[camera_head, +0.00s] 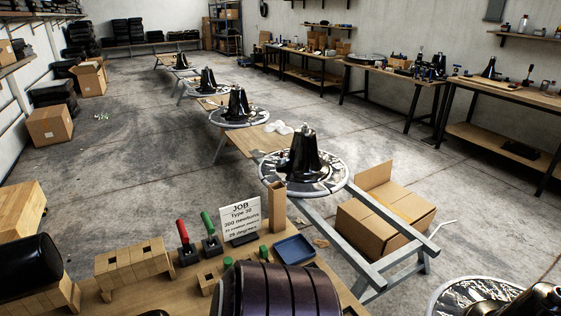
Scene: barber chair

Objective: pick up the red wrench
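The red-handled tool (183,235), which looks like the red wrench, stands upright in a dark holder on the wooden workbench (95,303) at the lower left. A green-handled tool (208,228) stands upright in a similar holder just right of it. The lower ends of both tools are hidden in their holders. Neither of my grippers is in view.
A slotted wooden block (134,263) is to the left. A dark ribbed object (275,290) blocks the bench front. Chair bases (305,158) line the floor stand.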

